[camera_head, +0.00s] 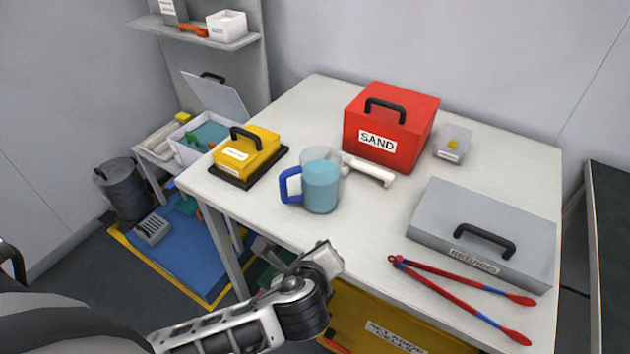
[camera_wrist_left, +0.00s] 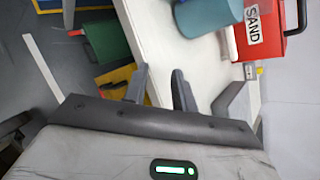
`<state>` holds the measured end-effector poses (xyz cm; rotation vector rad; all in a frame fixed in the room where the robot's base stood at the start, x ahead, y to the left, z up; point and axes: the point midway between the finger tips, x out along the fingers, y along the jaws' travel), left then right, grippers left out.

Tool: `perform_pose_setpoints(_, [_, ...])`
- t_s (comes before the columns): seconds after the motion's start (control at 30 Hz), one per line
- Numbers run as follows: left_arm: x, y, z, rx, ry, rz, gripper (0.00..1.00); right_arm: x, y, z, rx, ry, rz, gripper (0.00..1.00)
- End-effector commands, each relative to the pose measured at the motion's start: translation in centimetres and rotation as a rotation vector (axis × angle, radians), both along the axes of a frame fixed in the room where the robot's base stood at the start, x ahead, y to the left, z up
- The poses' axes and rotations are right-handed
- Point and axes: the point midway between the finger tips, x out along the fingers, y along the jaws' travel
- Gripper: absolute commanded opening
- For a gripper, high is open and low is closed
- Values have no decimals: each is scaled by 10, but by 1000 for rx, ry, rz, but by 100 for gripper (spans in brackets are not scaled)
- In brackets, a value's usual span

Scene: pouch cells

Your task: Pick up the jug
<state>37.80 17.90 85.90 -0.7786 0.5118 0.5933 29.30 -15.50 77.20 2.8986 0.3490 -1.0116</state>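The jug (camera_head: 320,186) stands upright on the white table near its front edge. It is see-through with light blue contents, and its dark blue handle (camera_head: 288,185) points left. The jug's lower part also shows at the top of the left wrist view (camera_wrist_left: 207,14). My left gripper (camera_head: 316,258) is in front of the table edge, nearer to me than the jug and apart from it. In the left wrist view its two fingers (camera_wrist_left: 160,86) stand apart with nothing between them. My right gripper is not in view.
Close behind the jug are a white handle-like piece (camera_head: 370,172) and the red SAND box (camera_head: 390,128). A yellow case (camera_head: 246,152) on a dark tray stands left. A grey case (camera_head: 484,232) and red-blue tongs (camera_head: 460,292) lie right. The table (camera_head: 345,250) is clear before the jug.

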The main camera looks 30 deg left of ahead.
Motion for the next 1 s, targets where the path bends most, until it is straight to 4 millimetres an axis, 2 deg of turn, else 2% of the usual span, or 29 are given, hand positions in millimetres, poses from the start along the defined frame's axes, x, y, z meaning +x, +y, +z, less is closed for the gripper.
perform_pose_setpoints(0.03, [7, 11, 20, 177, -1, -41, 27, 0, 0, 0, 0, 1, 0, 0])
perform_pose_setpoints(0.1, [10, 23, 41, 376, 16, -70, 27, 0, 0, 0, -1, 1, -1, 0])
perform_pose_setpoints(0.2, [11, 35, 60, 555, 45, -79, 27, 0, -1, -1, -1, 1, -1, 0])
perform_pose_setpoints(0.3, [14, 43, 67, 636, 61, -78, 27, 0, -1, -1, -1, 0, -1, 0])
perform_pose_setpoints(0.73, [74, 92, 35, 645, 67, -78, 27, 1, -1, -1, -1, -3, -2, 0])
perform_pose_setpoints(1.0, [89, 105, 26, 642, 67, -78, 27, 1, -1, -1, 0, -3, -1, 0])
